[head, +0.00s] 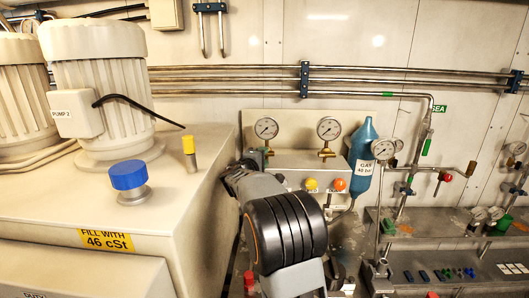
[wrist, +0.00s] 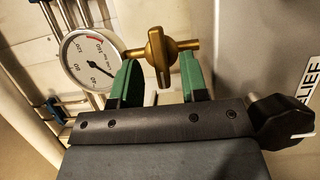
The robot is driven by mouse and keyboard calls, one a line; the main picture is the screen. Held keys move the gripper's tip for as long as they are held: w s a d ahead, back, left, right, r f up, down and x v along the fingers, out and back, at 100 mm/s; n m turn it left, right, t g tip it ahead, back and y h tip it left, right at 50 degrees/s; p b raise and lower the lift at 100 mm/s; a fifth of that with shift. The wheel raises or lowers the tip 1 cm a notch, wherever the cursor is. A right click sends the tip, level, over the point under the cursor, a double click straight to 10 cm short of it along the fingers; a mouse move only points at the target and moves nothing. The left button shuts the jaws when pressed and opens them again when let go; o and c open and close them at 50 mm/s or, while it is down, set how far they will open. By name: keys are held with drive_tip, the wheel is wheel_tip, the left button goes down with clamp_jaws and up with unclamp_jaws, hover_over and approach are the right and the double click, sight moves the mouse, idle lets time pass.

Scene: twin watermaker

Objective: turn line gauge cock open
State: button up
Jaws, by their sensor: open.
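A brass gauge cock (wrist: 158,56) shows in the wrist view, beside a round white-faced gauge (wrist: 88,60) at its left. My gripper (wrist: 160,64) is open, with one green finger on each side of the brass handle. A gap shows between each finger and the handle's middle; I cannot tell whether either finger touches the brass stem. In the head view, my arm reaches to the panel just under the left of two gauges (head: 266,128), and my fingers are mostly hidden there.
A black knob (wrist: 283,118) sits close to the right of my gripper, near a label ending in "LIEF". In the head view, a second gauge (head: 329,128), yellow and orange knobs (head: 312,184) and a blue gas bottle (head: 362,160) stand to the right. A white cabinet (head: 60,205) is at the left.

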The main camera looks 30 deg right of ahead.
drive_tip(key=shift+p+x, duration=0.3)
drive_tip(key=shift+x, duration=0.9)
clamp_jaws()
